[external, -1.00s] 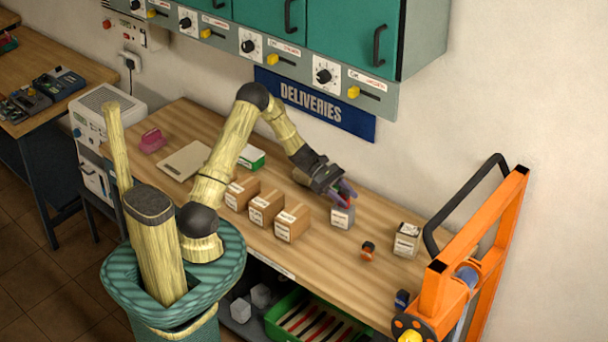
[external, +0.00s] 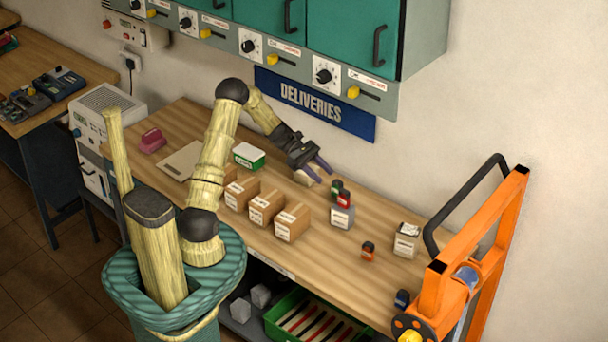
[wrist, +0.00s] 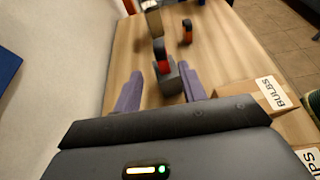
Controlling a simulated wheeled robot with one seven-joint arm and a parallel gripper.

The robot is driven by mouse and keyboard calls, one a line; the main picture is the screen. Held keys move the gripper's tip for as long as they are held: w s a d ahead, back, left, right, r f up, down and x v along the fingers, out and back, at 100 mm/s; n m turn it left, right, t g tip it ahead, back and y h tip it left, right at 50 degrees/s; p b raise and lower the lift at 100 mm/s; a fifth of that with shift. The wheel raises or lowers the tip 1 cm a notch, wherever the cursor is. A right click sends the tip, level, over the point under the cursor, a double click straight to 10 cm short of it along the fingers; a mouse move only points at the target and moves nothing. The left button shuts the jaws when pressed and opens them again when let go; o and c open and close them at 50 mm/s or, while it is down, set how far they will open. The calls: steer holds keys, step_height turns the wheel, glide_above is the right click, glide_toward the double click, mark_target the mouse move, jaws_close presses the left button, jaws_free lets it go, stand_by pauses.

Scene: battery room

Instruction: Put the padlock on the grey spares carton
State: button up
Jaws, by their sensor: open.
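The grey carton (external: 342,217) with a white label stands on the bench, right of the brown cartons. A small red item (external: 344,200), which looks like the padlock, rests on its top. A dark green item (external: 337,187) shows just behind the red one; I cannot tell whether it touches the carton. In the wrist view the red item (wrist: 163,66) sits on the grey carton (wrist: 170,82), beyond the fingertips. My gripper (external: 321,172) is open and empty, up and left of the carton, apart from it. Its two purple fingers (wrist: 158,76) show spread in the wrist view.
Several brown cartons (external: 292,223) line the front of the bench. An orange item (external: 367,251), an open pale carton (external: 407,241) and a blue item (external: 402,298) stand to the right. An orange frame (external: 500,230) stands at the right end. The wall is close behind.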

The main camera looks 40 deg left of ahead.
steer(key=shift+a+r, duration=0.2)
steer(key=shift+a, duration=0.3)
steer(key=s+m+y, duration=0.2)
steer(key=s, duration=0.1)
steer(key=s+m+g+y, duration=0.1)
steer(key=s+m+y, duration=0.1)
steer(key=s, duration=0.2)
steer(key=s+m+y, duration=0.2)
steer(key=s+y, duration=0.1)
steer(key=shift+s+d+f+m+g, duration=0.15)
steer(key=shift+d+f+m+g, duration=0.15)
steer(key=shift+d+f+m, duration=0.1)
steer(key=s+a+m+y, duration=0.1)
steer(key=s+m, duration=0.1)
steer(key=s+r+m+t+y, duration=0.1)
steer(key=s+m+y, duration=0.1)
steer(key=s+a+m+y, duration=0.1)
steer(key=shift+s+a+r+m+t+y, duration=0.25)
steer(key=shift+s+a+m+t+y, duration=0.05)
steer(key=shift+s+a+m, duration=0.1)
steer(key=s+m+t, duration=0.1)
steer(key=s+r+m+y, duration=0.1)
steer(key=m, duration=0.1)
steer(key=s+a+r+m+t+y, duration=0.1)
steer(key=m, duration=0.1)
steer(key=shift+s+a+t, duration=0.1)
steer(key=shift+s+t, duration=0.15)
steer(key=shift+t, duration=0.05)
steer(key=shift+o, duration=0.5)
